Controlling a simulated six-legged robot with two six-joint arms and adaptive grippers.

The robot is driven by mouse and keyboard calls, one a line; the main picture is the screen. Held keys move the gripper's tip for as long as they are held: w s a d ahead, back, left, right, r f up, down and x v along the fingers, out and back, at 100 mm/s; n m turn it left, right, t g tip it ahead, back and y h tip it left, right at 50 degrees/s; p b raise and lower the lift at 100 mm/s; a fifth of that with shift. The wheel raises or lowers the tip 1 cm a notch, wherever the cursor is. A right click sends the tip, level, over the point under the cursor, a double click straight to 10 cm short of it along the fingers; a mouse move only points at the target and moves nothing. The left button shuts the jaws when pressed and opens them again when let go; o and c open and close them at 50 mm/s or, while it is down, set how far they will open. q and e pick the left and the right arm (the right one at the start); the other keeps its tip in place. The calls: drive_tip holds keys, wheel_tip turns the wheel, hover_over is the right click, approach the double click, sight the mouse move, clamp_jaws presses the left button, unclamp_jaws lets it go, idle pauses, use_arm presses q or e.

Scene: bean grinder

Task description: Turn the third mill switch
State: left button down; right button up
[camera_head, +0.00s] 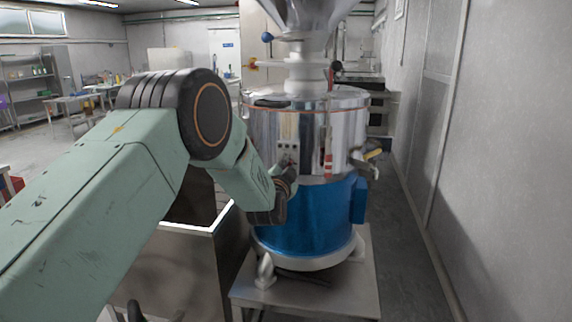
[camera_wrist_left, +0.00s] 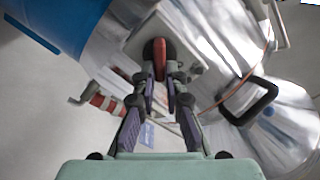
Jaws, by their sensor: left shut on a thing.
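The mill (camera_head: 310,215) stands ahead, with a shiny steel upper drum and a blue lower body. A narrow control panel (camera_head: 288,130) with small switches is on its front. My left gripper (camera_head: 290,165) is at the lower end of this panel, partly hidden by its own wrist. In the left wrist view, my left gripper (camera_wrist_left: 160,76) is shut on a red switch (camera_wrist_left: 159,54) with a dark round base. The two fingertips lie on either side of it. The switch's exact angle is hard to tell. My right gripper is not in view.
A red-and-white striped handle (camera_wrist_left: 104,102) sticks out beside the gripper. A black loop handle (camera_wrist_left: 250,101) is on the steel drum. The mill stands on a metal platform (camera_head: 305,298). A grey wall (camera_head: 500,170) runs along the right, with a narrow strip of floor before it.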

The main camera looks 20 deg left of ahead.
use_arm(q)
drive_tip(key=shift+d+f+m+p, duration=0.15)
drive_tip(key=shift+m+p, duration=0.45)
drive_tip(key=shift+m, duration=1.65)
drive_tip(key=shift+d+f+m+p, duration=0.1)
drive_tip(key=shift+f+m+p, duration=0.3)
drive_tip(key=shift+m, duration=1.85)
drive_tip(key=shift+r, duration=0.15)
drive_tip(key=c, duration=1.4)
unclamp_jaws()
drive_tip(key=v, duration=1.2)
drive_tip(key=shift+a, duration=0.1)
